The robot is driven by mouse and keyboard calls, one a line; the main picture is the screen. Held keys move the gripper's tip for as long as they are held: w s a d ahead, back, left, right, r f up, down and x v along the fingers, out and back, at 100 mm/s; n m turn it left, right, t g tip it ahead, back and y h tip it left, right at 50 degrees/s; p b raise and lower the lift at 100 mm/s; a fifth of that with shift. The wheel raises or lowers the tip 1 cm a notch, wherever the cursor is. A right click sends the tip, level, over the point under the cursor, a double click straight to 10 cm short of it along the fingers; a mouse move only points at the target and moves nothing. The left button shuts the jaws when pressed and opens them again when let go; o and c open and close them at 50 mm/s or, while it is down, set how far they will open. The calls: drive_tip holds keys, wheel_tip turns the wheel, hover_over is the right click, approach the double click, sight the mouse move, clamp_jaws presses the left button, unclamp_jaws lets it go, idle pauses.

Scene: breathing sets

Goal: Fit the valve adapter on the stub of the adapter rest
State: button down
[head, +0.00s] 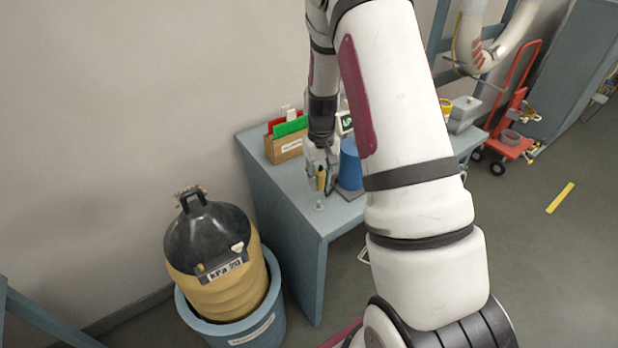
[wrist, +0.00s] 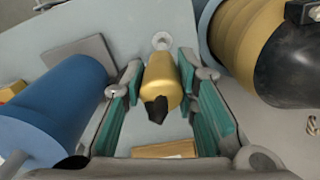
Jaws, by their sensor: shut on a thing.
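The valve adapter (wrist: 163,82) is a gold cylinder with a black end. It is in my gripper (wrist: 160,72), between the teal finger pads. In the head view my gripper (head: 321,176) is over the table, and the adapter shows as a small yellow piece (head: 321,181). The adapter rest (head: 319,206) is a small pale round foot with a short stub, near the table's front left corner. It also shows in the wrist view (wrist: 161,40), just beyond the adapter's far end. The adapter appears apart from it; the exact gap is hard to tell.
A blue cylinder (head: 350,168) stands on the table (head: 283,197) close beside my gripper. A cardboard file box (head: 284,146) with coloured folders is behind. A black and yellow cylinder (head: 210,245) stands in a blue tub (head: 251,331) left of the table.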

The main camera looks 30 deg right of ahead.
sight(320, 171)
drive_tip(key=shift+f, duration=0.1)
idle(0.3)
drive_tip(key=shift+f+b, duration=0.65)
drive_tip(key=shift+f, duration=1.65)
drive_tip(key=shift+f, duration=0.25)
drive_tip(key=shift+f, duration=0.7)
drive_tip(key=shift+f+b, duration=0.4)
drive_tip(key=shift+f, duration=0.25)
drive_tip(key=c, duration=1.2)
unclamp_jaws()
drive_tip(key=shift+r, duration=0.1)
wheel_tip(320, 171, up, 12)
drive_tip(key=shift+a+f, duration=0.1)
